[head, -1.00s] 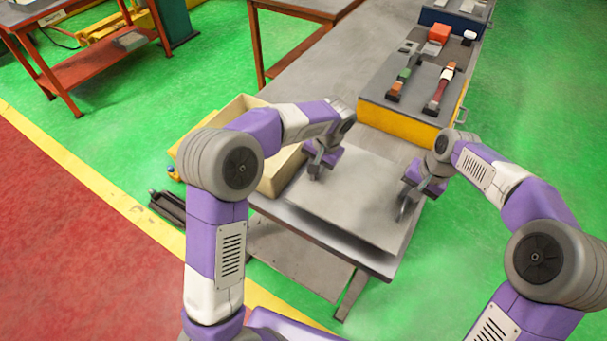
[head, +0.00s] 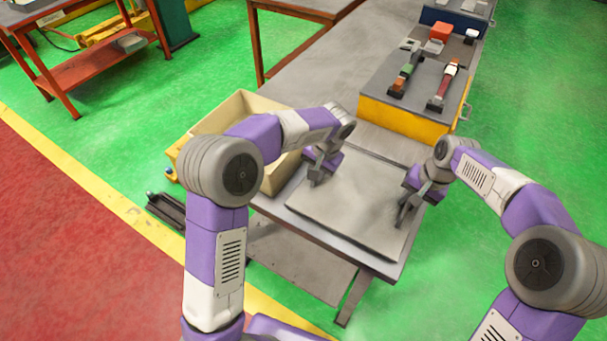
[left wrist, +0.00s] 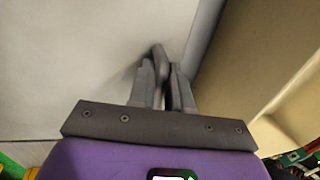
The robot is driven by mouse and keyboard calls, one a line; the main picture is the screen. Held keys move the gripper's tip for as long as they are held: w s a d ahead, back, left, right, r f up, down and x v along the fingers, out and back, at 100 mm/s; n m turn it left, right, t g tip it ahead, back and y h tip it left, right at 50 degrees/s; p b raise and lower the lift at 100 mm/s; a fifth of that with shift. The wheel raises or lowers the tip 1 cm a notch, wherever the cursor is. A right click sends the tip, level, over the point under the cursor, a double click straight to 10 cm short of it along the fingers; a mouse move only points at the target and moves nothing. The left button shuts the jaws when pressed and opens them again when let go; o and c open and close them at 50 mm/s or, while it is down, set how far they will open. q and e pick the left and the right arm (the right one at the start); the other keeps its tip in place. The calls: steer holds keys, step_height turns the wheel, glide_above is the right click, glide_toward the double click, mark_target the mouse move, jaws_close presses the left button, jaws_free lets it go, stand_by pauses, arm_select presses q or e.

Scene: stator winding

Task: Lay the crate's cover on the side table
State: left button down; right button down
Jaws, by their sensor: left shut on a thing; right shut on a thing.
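The cover (head: 345,212), a flat grey square panel, lies level over the side table (head: 372,262), low on or just above its top; I cannot tell if it fully rests. My left gripper (head: 317,178) is shut on the cover's left edge, and my right gripper (head: 404,214) is shut on its right edge. The left wrist view shows the left fingers (left wrist: 165,82) closed at the edge of the pale cover (left wrist: 75,60). The open cream crate (head: 247,106) stands left of the side table, and its wall fills the right of the left wrist view (left wrist: 245,60).
A long grey bench (head: 335,75) runs behind, with a yellow-sided box (head: 405,118) of tools. A dark tray-like object (head: 165,211) lies on the floor at left. A red-framed table (head: 95,65) stands at the back left. Green floor is clear at right.

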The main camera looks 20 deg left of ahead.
arm_select(q)
steer(key=shift+d+f, duration=0.15)
steer(key=shift+f, duration=0.15)
arm_select(e)
steer(key=shift+a+f, duration=0.15)
steer(key=shift+f, duration=0.1)
arm_select(q)
steer(key=c, duration=1.4)
jaws_free()
steer(key=shift+c, duration=0.2)
arm_select(e)
steer(key=c, duration=1.4)
jaws_free()
steer(key=shift+c, duration=0.2)
arm_select(q)
steer(key=o, duration=0.4)
arm_select(e)
steer(key=o, duration=0.4)
